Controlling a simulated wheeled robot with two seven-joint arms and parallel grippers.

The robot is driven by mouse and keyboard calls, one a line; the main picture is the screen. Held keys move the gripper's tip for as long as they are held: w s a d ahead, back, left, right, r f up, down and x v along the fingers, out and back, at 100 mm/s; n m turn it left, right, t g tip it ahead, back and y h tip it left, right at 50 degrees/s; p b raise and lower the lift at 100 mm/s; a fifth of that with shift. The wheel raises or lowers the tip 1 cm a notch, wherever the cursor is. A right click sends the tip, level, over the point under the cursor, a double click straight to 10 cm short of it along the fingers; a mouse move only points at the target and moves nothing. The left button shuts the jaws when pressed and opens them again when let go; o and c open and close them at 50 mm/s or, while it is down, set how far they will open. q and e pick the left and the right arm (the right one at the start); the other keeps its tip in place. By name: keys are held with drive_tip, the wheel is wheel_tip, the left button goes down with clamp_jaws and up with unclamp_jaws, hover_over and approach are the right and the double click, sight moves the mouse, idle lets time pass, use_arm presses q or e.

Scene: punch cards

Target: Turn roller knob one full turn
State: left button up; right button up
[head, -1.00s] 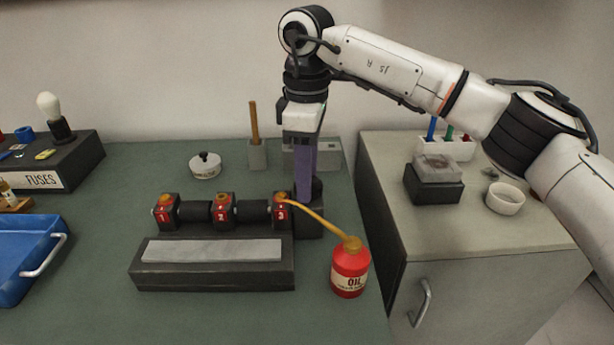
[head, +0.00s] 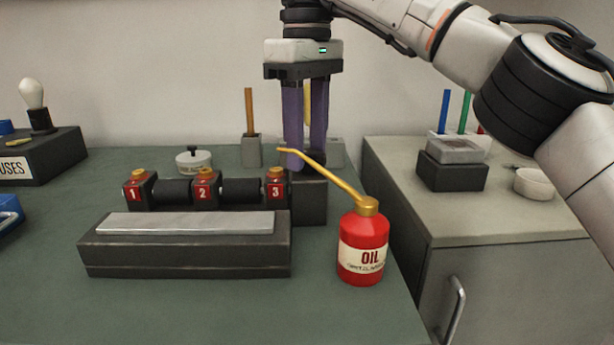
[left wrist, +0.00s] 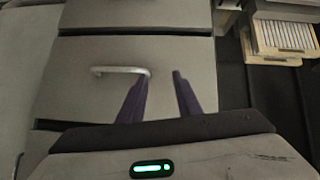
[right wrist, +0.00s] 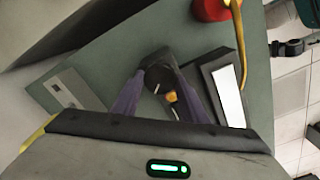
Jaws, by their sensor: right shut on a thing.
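The roller stand has black rollers (head: 240,190) between orange-topped blocks with red labels 1, 2 and 3 (head: 277,188). My right gripper (head: 304,162) points down at the stand's right end, beyond block 3. In the right wrist view its purple fingers are on either side of a dark round roller knob (right wrist: 158,76) with a pale mark on its face, and it is shut on the knob. In the head view the fingers and oil spout partly hide this spot. My left gripper (left wrist: 158,88) is open and empty, facing a grey drawer front away from the rollers.
A red oil can (head: 363,250) stands close by, its yellow spout reaching across in front of the right fingers. A dark block with a grey slab (head: 185,224) lies in front of the rollers. A grey cabinet (head: 480,225) stands right. A lidded tin (head: 194,160) is behind.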

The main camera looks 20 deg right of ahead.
drive_tip(key=shift+s+f+m+b, duration=0.1)
drive_tip(key=shift+f+m+b, duration=0.35)
drive_tip(key=shift+m+b, duration=0.85)
use_arm(q)
drive_tip(key=d+f, duration=0.1)
drive_tip(key=w+d+f+g, duration=0.1)
drive_tip(key=shift+f+m+h+b, duration=0.3)
drive_tip(key=shift+f+m+b, duration=0.05)
drive_tip(key=shift+f+m, duration=0.05)
use_arm(e)
drive_tip(key=shift+r, duration=0.1)
use_arm(q)
drive_tip(key=shift+f, duration=0.1)
use_arm(e)
drive_tip(key=shift+r, duration=0.3)
drive_tip(key=o, duration=1)
drive_tip(key=shift+r, duration=0.1)
drive_tip(key=shift+o, duration=0.2)
